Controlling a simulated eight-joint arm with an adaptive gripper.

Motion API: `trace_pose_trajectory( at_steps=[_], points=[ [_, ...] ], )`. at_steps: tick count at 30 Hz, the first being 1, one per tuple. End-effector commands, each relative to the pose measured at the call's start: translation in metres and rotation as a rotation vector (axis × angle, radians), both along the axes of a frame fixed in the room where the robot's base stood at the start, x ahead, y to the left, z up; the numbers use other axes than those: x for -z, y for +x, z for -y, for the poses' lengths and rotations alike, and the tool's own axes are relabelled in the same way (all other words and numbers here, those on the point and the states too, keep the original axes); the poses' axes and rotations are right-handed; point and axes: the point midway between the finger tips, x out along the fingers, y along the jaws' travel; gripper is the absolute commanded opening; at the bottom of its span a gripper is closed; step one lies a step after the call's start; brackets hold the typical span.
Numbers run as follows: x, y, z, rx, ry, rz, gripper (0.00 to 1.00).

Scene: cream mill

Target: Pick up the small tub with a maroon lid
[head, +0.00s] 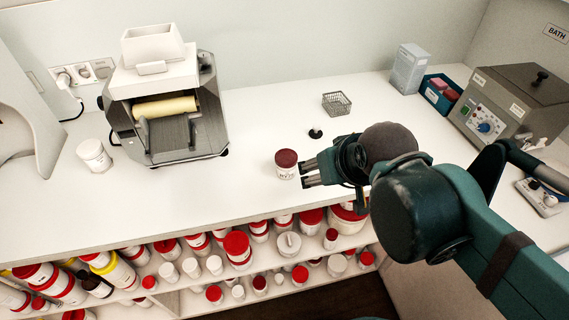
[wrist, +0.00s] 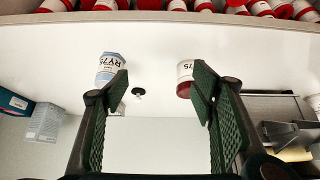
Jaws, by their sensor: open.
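The small white tub with a maroon lid (head: 286,164) stands upright on the white counter, just left of my gripper (head: 304,174) in the head view. In the wrist view the tub (wrist: 184,74) appears upside down, beside the right finger, which hides part of it. My gripper (wrist: 158,82) is open, with nothing between its fingers. Whether the finger touches the tub I cannot tell.
A tub with a pale blue label (wrist: 108,66) shows by the left finger in the wrist view. A small black object (head: 315,133) and a wire basket (head: 337,104) stand behind. A mill (head: 168,105) is at left. Several red-lidded jars (head: 237,247) fill the shelf below.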

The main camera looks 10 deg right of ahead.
Motion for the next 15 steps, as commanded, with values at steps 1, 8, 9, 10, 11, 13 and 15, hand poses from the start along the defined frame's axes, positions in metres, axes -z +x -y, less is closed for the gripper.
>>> trace_pose_trajectory(
  at_steps=[1, 8, 9, 10, 11, 13, 15],
  points=[
    [0.000, 0.000, 0.000, 0.000, 0.000, 0.000, 0.57],
    [-0.002, 0.002, -0.001, -0.014, -0.008, -0.006, 0.57],
    [-0.003, 0.003, -0.001, -0.022, -0.013, -0.010, 0.57],
    [-0.004, 0.004, -0.001, -0.028, -0.018, -0.013, 0.57],
    [-0.005, 0.005, -0.002, -0.037, -0.023, -0.016, 0.57],
    [-0.008, 0.008, -0.003, -0.061, -0.038, -0.028, 0.57],
    [-0.011, 0.012, -0.004, -0.093, -0.056, -0.042, 0.57]
  ],
)
